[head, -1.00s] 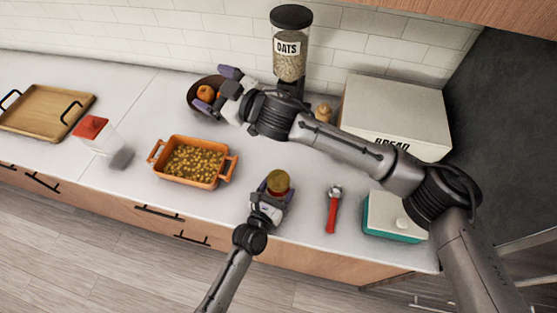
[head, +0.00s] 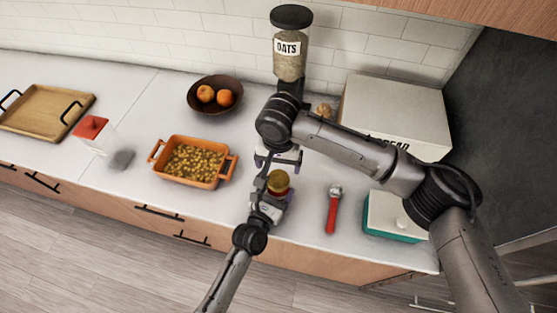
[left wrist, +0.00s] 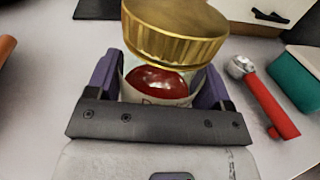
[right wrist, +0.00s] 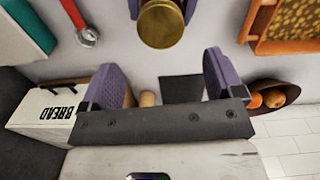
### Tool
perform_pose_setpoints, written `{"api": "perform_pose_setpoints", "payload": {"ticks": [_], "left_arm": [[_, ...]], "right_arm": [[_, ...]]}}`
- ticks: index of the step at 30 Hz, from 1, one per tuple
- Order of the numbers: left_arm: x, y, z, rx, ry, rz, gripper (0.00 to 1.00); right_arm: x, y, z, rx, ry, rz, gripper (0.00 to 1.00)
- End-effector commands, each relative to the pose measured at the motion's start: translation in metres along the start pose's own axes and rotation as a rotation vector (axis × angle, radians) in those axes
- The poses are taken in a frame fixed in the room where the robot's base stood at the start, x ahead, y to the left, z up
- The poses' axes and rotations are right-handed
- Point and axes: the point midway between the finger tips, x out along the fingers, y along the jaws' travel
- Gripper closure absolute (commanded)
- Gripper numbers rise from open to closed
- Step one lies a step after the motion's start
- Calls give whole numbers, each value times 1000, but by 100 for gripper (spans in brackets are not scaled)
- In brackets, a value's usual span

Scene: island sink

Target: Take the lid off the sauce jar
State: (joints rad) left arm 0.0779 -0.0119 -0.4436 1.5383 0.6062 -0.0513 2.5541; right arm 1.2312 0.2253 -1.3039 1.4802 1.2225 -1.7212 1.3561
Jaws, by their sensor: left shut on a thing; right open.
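The sauce jar (left wrist: 155,86) has a glass body with red contents and a pale label, seen in the left wrist view. Its gold lid (left wrist: 175,35) sits on top; it also shows in the head view (head: 278,181) and the right wrist view (right wrist: 161,24). My left gripper (head: 270,206) is shut around the jar's body from the front, with purple fingers on both sides. My right gripper (right wrist: 165,75) is open and empty, just behind the jar, apart from the lid. In the head view the right arm partly hides the right gripper (head: 277,158).
A red-handled tool (head: 332,212) lies right of the jar, near a teal box (head: 393,233). An orange baking dish (head: 190,184) stands to the left. Behind are a fruit bowl (head: 201,104), an oats dispenser (head: 290,58) and a bread box (head: 400,105).

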Motion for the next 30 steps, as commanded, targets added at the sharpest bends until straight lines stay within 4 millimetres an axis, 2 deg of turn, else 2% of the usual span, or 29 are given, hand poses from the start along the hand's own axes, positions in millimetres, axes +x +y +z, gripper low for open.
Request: {"api": "perform_pose_setpoints", "payload": {"ticks": [5,21,30], "left_arm": [[0,0,-1,1,2,0,92],[0,0,-1,1,2,0,92],[0,0,-1,1,2,0,92]], "right_arm": [[6,0,0,64,0,1,13],[70,0,-1,72,1,-1,13],[80,0,-1,71,2,-2,13]]}}
